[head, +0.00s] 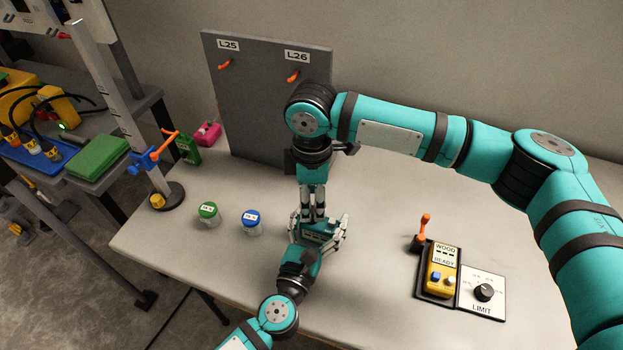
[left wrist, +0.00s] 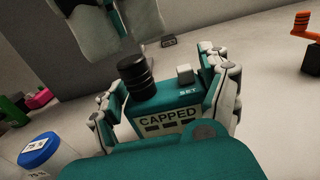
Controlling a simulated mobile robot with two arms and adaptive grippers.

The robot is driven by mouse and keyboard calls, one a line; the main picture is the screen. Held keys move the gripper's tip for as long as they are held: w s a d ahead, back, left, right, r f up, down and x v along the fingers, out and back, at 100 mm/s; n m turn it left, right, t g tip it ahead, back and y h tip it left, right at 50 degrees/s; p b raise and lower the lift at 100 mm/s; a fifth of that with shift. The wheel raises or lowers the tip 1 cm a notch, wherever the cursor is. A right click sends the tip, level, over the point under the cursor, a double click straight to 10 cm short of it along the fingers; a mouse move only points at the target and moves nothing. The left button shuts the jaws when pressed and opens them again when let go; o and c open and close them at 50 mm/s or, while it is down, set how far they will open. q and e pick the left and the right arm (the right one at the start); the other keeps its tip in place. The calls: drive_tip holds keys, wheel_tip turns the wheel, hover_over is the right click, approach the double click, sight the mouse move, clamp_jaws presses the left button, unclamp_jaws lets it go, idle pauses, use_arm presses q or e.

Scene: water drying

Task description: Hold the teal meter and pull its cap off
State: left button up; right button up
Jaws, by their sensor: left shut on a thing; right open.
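The teal meter (head: 318,238) stands upright on the table in front of the grey board. In the left wrist view the meter (left wrist: 185,108) reads "CAPPED", with a black ribbed cap (left wrist: 137,77) on its top left and a pale SET button (left wrist: 185,74) on its top right. My left gripper (head: 320,230) is shut on the meter, one finger on each side. My right gripper (head: 313,208) points down from above, open, close over the meter; in the left wrist view it hangs above and behind the cap.
A green-lidded jar (head: 209,214) and a blue-lidded jar (head: 251,222) stand left of the meter. A grey board (head: 250,100) with orange hooks rises behind. A yellow WOOD meter (head: 443,271) and a LIMIT dial (head: 483,292) lie to the right. A stand (head: 168,196) is at the left edge.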

sight(312, 210)
drive_tip(key=shift+f, duration=2.15)
clamp_jaws()
drive_tip(key=shift+r, duration=0.2)
drive_tip(key=shift+r, duration=0.95)
drive_tip(key=shift+r, duration=2)
use_arm(q)
drive_tip(key=o, duration=1.7)
drive_tip(key=shift+c, duration=0.2)
